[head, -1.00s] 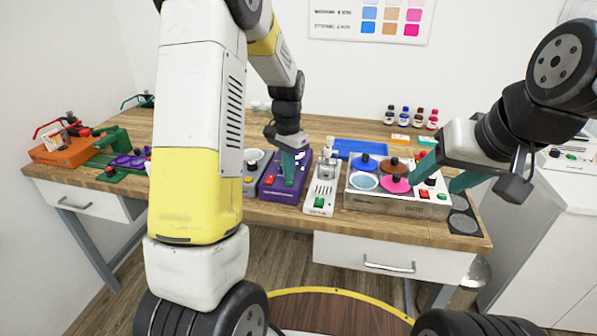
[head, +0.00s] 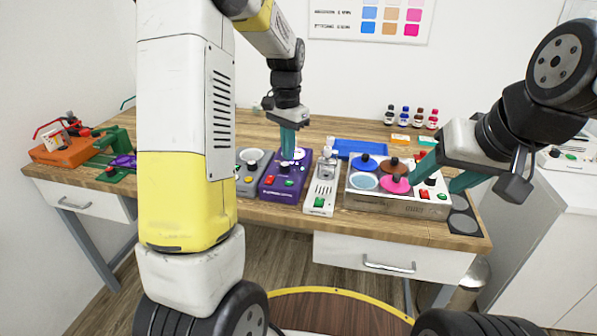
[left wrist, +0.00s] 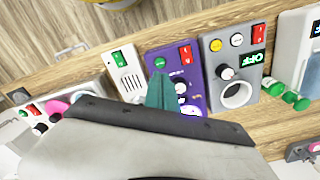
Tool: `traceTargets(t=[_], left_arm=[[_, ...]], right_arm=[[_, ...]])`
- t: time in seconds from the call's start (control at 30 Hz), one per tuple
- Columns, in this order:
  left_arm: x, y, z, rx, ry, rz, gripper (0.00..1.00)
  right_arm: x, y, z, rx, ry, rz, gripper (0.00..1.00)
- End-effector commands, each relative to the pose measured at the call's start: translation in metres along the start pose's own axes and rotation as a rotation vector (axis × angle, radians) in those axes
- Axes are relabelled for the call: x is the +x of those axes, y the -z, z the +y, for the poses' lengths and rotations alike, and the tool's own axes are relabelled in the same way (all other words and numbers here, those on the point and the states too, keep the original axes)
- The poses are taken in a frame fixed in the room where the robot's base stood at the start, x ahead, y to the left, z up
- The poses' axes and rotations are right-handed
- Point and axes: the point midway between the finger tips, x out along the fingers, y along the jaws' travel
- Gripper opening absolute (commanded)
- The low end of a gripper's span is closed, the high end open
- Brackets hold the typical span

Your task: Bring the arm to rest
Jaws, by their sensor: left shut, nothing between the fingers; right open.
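My left gripper (head: 288,155) is shut and empty, its teal fingers pointing down over the rear part of a purple device (head: 268,190) on the wooden table (head: 260,213). In the left wrist view, its closed fingertips (left wrist: 162,90) show in front of the purple device (left wrist: 193,62) and hide part of it; I cannot tell the exact gap. My right gripper (head: 440,179) is open, with nothing between its fingers, by the right end of a large panel with coloured discs (head: 385,203). My left arm's pale and yellow link covers part of the table's left side.
A grey device (head: 246,185) stands left of the purple one, and a slim white device (head: 319,197) right of it. An orange box (head: 62,151) sits at the far left. Bare tabletop shows at the back.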

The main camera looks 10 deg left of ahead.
Motion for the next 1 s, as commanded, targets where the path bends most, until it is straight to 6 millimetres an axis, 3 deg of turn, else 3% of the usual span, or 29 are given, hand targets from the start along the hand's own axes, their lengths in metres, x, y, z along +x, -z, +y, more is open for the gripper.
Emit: traceTargets(t=[0.23, 0.37, 0.47, 0.7, 0.83, 1.0], left_arm=[[-0.001, -0.001, 0.001, -0.002, 0.0, 0.003, 0.0], [-0.018, -0.011, 0.007, -0.03, 0.001, 0.039, 0.0], [-0.043, -0.029, 0.019, -0.082, 0.001, 0.101, 0.0], [-0.098, -0.092, 0.066, -0.237, -0.005, 0.286, 0.0], [-0.114, -0.127, 0.092, -0.319, -0.01, 0.383, 0.0], [-0.12, -0.166, 0.123, -0.412, -0.017, 0.495, 0.0]], right_arm=[[0.0, 0.0, 0.0, 0.0, 0.0, 0.0, 0.56], [0.0, 0.0, 0.0, 0.0, 0.0, 0.0, 0.56], [0.0, 0.0, 0.0, 0.0, 0.0, 0.0, 0.56], [0.0, 0.0, 0.0, 0.0, 0.0, 0.0, 0.56], [0.0, 0.0, 0.0, 0.0, 0.0, 0.0, 0.56], [0.0, 0.0, 0.0, 0.0, 0.0, 0.0, 0.56]])
